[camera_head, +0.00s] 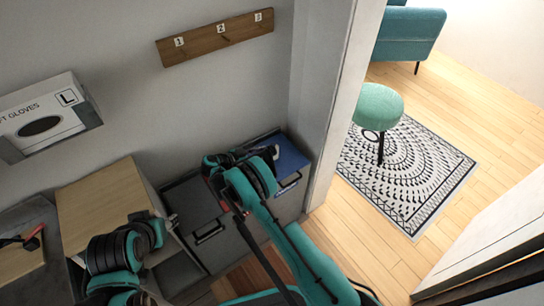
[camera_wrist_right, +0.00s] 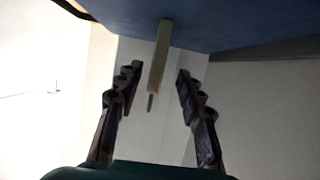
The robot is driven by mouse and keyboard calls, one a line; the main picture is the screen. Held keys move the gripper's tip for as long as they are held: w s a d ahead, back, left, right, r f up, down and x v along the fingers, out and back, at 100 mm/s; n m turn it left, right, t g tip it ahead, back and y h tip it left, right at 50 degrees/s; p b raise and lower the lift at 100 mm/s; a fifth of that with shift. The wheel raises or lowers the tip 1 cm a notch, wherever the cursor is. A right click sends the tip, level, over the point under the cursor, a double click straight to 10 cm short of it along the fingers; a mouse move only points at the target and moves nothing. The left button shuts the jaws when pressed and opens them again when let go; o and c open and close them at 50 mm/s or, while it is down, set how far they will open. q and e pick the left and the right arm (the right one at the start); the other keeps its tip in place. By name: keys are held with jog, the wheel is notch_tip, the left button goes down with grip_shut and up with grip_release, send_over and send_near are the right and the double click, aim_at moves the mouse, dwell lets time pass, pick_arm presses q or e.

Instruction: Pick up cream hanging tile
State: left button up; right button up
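In the right wrist view, a thin cream piece (camera_wrist_right: 160,58), seen nearly edge-on with a small dark tip, stands out from a blue surface (camera_wrist_right: 220,22). I take it for the cream hanging tile, but its face does not show. My right gripper (camera_wrist_right: 153,95) is open, with one finger on each side of the piece and a visible gap to both. In the head view, my right arm reaches to the blue-topped case (camera_head: 284,160); its wrist hides the fingers and the tile.
A wooden wall rack (camera_head: 215,37) has tags 1, 2 and 3. A glove box (camera_head: 42,118) is on the wall at left. Grey cases (camera_head: 190,205) and a wooden panel (camera_head: 100,207) are below. A doorway post (camera_head: 333,100) is close on the right.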

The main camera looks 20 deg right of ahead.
aim_at(272, 148)
jog(key=x, duration=0.1)
jog(key=b+x, duration=0.1)
jog(key=x, duration=0.1)
jog(key=b+x, duration=0.1)
jog(key=shift+s+d+f, duration=0.2)
jog(key=shift+f, duration=0.3)
jog(key=shift+w+d, duration=0.1)
jog(key=shift+d, duration=0.15)
jog(key=shift+r, duration=0.1)
grip_shut()
notch_tip(272, 148, up, 4)
jog(key=shift+r+p, duration=0.2)
jog(key=shift+p, duration=0.85)
jog(key=s+d+r+p, duration=0.3)
jog(key=s+d+r, duration=0.3)
jog(key=d, duration=0.3)
jog(key=shift+s+r+p, duration=0.3)
jog(key=shift+s+p, duration=0.1)
jog(key=shift+s, duration=0.35)
